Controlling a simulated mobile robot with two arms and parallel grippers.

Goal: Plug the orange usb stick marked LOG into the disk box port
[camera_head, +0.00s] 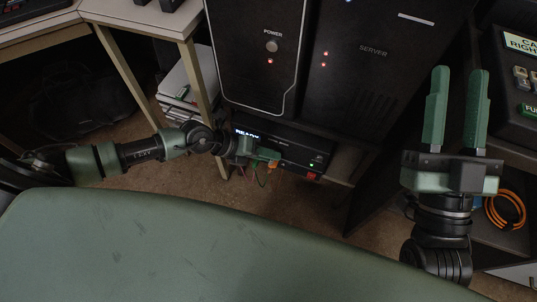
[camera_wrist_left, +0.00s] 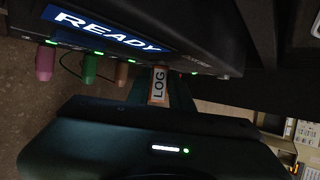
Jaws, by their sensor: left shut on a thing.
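The orange usb stick marked LOG (camera_wrist_left: 158,88) is between the fingers of my left gripper (camera_wrist_left: 160,92), its label showing. Its far end is at the front edge of the disk box (camera_wrist_left: 205,35); I cannot tell whether it is in the port, which is hidden. In the head view my left gripper (camera_head: 266,155) is at the front of the black disk box (camera_head: 300,152), under the server. My right gripper (camera_head: 459,80) is open and empty, pointing up at the right, away from the box.
The disk box has a lit READY display (camera_wrist_left: 105,32). Pink (camera_wrist_left: 45,62), green (camera_wrist_left: 90,68) and brown-orange (camera_wrist_left: 121,71) plugs sit along its front beside the stick. The server tower (camera_head: 372,60) stands above. An orange cable coil (camera_head: 505,208) lies at the right.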

